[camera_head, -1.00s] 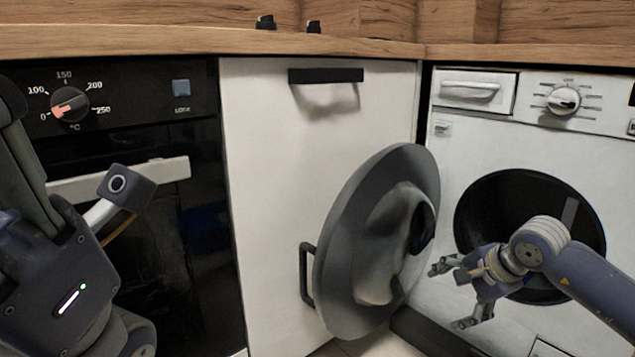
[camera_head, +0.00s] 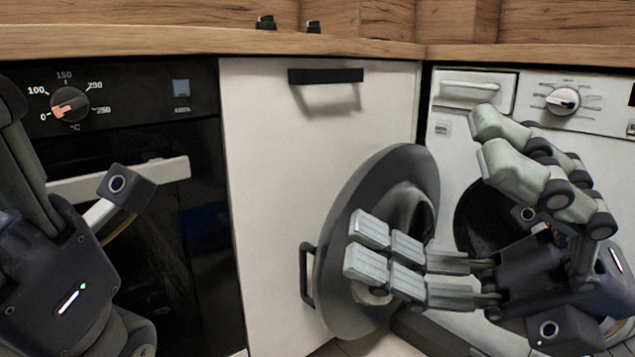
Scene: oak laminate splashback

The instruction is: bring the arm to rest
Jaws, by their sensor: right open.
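My right gripper (camera_head: 425,205) is large in the lower right of the head view. Its fingers are spread wide and nothing is between them. One set of fingers overlaps the open washer door (camera_head: 345,200) in the picture; I cannot tell whether they touch. The other set points up in front of the washing machine (camera_head: 455,120) and hides part of its dark round opening (camera_head: 478,207). My left arm is at the left edge, in front of the oven; its fingers do not show.
The black oven (camera_head: 140,105) with its dial is at the left. A white cabinet door (camera_head: 270,170) with a dark handle stands in the middle. The wooden worktop (camera_head: 200,40) runs above. The round washer door stands out into the room.

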